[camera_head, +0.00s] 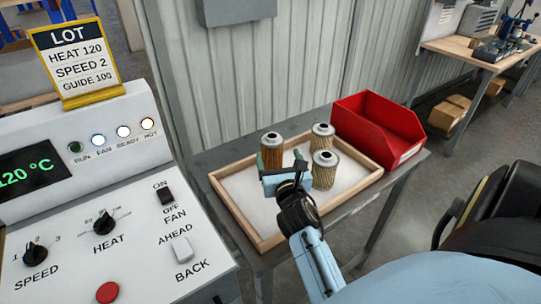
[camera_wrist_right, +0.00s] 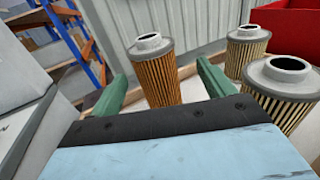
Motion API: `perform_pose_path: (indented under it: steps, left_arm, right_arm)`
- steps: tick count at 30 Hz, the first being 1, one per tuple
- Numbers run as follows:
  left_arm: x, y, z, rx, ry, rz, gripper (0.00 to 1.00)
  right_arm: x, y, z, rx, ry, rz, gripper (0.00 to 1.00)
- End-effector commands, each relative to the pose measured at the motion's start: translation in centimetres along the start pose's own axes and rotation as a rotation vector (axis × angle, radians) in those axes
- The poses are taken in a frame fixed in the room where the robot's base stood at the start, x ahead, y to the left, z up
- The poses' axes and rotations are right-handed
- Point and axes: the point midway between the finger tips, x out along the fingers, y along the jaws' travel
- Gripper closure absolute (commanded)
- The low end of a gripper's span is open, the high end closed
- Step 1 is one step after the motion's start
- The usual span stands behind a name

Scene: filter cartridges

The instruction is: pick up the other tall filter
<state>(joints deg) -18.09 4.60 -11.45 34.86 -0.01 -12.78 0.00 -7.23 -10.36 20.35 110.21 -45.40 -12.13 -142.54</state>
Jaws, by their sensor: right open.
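An orange-brown pleated filter (camera_head: 271,152) with a grey cap stands upright at the back left of the wooden tray (camera_head: 239,219). Two tan pleated filters stand to its right, one at the back (camera_head: 322,137) and one nearer (camera_head: 324,171). In the right wrist view the orange filter (camera_wrist_right: 160,75) stands ahead, between the lines of the green fingers, with the far tan filter (camera_wrist_right: 245,52) and near tan filter (camera_wrist_right: 283,92) to the right. My right gripper (camera_head: 283,163) is open and empty, over the tray; its fingers also show in the wrist view (camera_wrist_right: 160,85). My left gripper is out of view.
A red bin (camera_head: 378,130) stands right of the tray on the grey table. A control panel (camera_head: 110,230) with knobs and a lot sign (camera_head: 75,60) is at the left. A corrugated wall (camera_head: 250,80) is behind. The tray's front is clear.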

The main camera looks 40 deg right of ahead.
Motion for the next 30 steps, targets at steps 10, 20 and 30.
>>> perform_pose_path:
  steps: [10,20,30]
  left_arm:
    - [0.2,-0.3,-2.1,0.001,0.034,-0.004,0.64]
    - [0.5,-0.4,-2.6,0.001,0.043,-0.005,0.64]
    - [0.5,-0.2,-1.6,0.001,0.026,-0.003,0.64]
  right_arm:
    - [3.2,0.3,-0.1,0.004,0.000,-0.001,0.19]
    - [7.2,0.8,-0.3,0.001,0.001,-0.001,0.19]
    - [7.4,0.8,-0.3,0.002,0.002,0.000,0.28]
